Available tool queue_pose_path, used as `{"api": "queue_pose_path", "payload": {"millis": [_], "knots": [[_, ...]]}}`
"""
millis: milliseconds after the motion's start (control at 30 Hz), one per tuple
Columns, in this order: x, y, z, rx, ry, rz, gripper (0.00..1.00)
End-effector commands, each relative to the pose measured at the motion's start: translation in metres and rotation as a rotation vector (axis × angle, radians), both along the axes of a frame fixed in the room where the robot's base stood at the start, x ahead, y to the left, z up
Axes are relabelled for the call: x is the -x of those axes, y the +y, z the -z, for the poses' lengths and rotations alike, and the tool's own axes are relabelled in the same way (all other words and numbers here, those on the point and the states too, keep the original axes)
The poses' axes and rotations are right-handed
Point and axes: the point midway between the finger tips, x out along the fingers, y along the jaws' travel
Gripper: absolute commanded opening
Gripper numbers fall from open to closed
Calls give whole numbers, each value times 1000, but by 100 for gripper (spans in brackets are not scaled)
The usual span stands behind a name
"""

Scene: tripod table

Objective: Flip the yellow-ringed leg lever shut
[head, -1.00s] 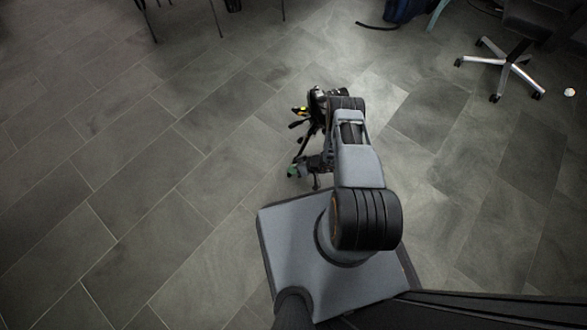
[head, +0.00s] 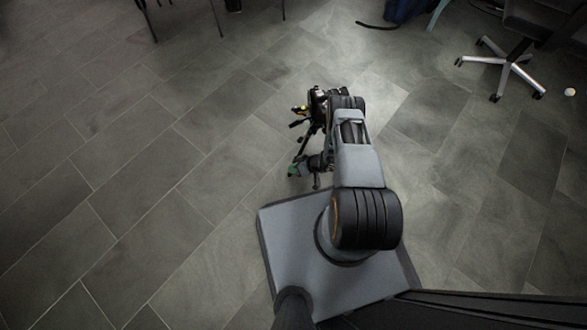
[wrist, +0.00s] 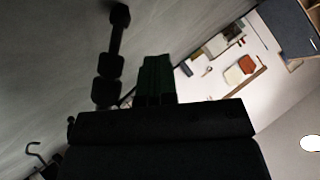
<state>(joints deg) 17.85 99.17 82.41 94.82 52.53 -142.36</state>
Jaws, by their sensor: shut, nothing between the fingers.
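The dark tripod (head: 316,104) stands on the floor beyond my base, partly hidden behind my arm. A small yellow spot (head: 297,109) shows at its upper left; I cannot tell whether it is the lever's ring. In the wrist view a black leg-like part with blocky joints (wrist: 109,65) runs down the left of the fingers. No yellow ring or clear lever shows there, so its position cannot be told. My gripper (head: 294,170), with green fingertips, is low and left of my arm, near the tripod's legs. In the wrist view its green fingers (wrist: 157,78) are together and empty.
An office chair (head: 510,65) stands at the top right, near a blue bag (head: 405,10). Thin dark furniture legs (head: 215,18) show at the top left. The tiled floor (head: 110,150) left of the tripod is clear.

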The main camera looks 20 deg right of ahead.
Motion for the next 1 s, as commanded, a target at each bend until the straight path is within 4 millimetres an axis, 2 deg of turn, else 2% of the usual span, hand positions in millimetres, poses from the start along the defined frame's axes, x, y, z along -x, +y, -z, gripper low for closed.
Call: {"api": "queue_pose_path", "payload": {"millis": [367, 700, 1000], "knots": [[-3, -3, 1, 0, -2, 2, 0], [-13, -14, 1, 3, -5, 6, 0], [-13, -13, 0, 2, -4, 3, 0]]}}
